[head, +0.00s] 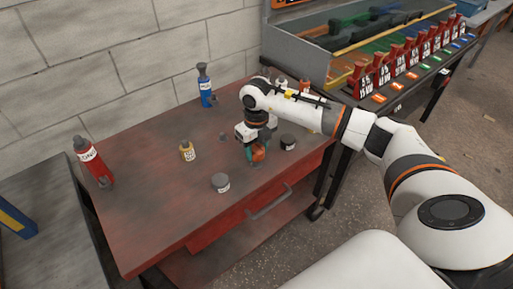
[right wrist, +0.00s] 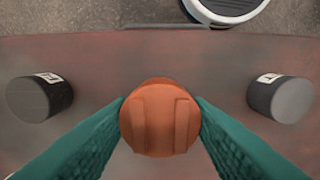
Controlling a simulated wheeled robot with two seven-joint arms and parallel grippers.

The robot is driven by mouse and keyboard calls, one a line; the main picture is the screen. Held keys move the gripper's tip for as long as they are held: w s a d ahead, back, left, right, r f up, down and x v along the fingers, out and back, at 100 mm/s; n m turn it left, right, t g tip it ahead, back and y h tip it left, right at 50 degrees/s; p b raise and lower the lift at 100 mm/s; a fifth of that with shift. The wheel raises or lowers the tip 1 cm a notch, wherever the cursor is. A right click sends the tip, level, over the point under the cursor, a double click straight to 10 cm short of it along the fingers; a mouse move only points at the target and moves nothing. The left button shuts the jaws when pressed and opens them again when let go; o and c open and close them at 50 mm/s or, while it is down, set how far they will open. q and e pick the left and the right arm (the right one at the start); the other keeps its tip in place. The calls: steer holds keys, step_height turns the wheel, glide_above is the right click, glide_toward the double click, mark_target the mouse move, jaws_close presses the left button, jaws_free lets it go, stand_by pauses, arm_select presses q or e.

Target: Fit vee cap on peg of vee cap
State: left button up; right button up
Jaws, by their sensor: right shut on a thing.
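My right gripper (head: 255,152) is over the red bench, its teal fingers shut on an orange rounded piece, which I take to be the vee cap (head: 259,153). In the right wrist view the cap (right wrist: 160,118) sits between the two fingertips (right wrist: 160,120), with two raised ridges on its face. The bench top shows below it; I cannot tell whether the cap touches anything. A small dark grey piece (head: 223,137) stands on the bench left of the gripper; I cannot tell whether it is the peg. My left gripper is not in view.
Dark grey jars stand either side of the gripper, one nearer the front edge (head: 221,183) and one right (head: 288,142). The bench's (head: 140,220) front left is clear.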

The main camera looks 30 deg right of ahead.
mark_target(257, 150)
steer(key=shift+f+b, duration=1.45)
steer(key=shift+f, duration=0.45)
steer(key=o, duration=1.1)
steer(key=shift+o, duration=0.2)
step_height(257, 150, up, 12)
steer(key=shift+r, duration=0.1)
